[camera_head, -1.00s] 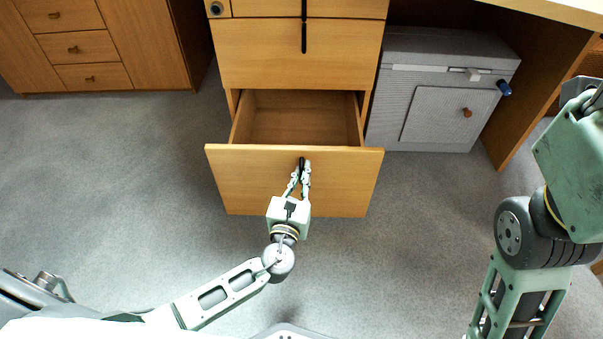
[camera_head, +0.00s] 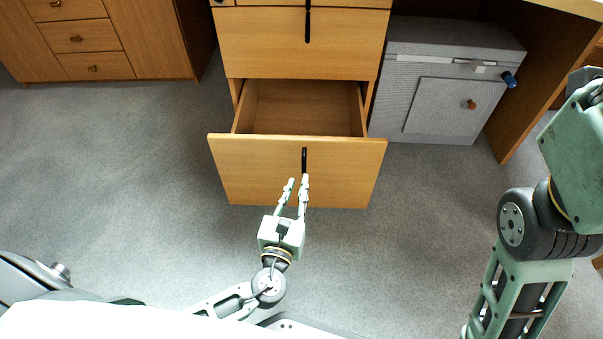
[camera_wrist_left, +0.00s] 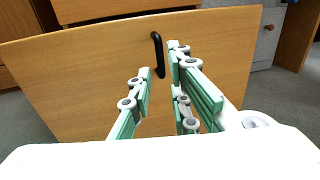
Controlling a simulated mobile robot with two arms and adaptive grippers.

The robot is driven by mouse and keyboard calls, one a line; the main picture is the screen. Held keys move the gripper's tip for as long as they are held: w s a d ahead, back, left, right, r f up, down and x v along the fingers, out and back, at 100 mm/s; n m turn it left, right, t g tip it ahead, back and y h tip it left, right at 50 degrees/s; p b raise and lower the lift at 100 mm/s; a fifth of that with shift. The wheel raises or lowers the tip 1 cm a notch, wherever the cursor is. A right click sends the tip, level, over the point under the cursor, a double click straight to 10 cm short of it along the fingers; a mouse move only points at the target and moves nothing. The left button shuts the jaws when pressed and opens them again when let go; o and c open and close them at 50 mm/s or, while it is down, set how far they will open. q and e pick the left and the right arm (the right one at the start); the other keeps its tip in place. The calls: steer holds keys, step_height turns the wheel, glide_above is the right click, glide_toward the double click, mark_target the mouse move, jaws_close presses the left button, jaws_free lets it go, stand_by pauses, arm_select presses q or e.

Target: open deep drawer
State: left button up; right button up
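The deep drawer (camera_head: 255,172) is the lowest drawer of the wooden desk, and it stands pulled well out with its empty inside showing. Its black handle (camera_head: 304,160) is upright at the top middle of the front; it also shows in the left wrist view (camera_wrist_left: 158,55). My left gripper (camera_head: 297,181) is open and empty, just in front of and below the handle, apart from it. In the left wrist view its two fingers (camera_wrist_left: 160,75) are spread with the handle beyond their tips. My right gripper is out of view.
A closed drawer (camera_head: 300,45) sits above the deep drawer. A grey box-like cabinet (camera_head: 440,105) stands under the desk at right. A wooden cabinet (camera_head: 160,40) stands at the back left. The carpet around the drawer is clear.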

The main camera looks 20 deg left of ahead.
arm_select(q)
steer(key=shift+s+d, duration=0.15)
steer(key=shift+s, duration=2)
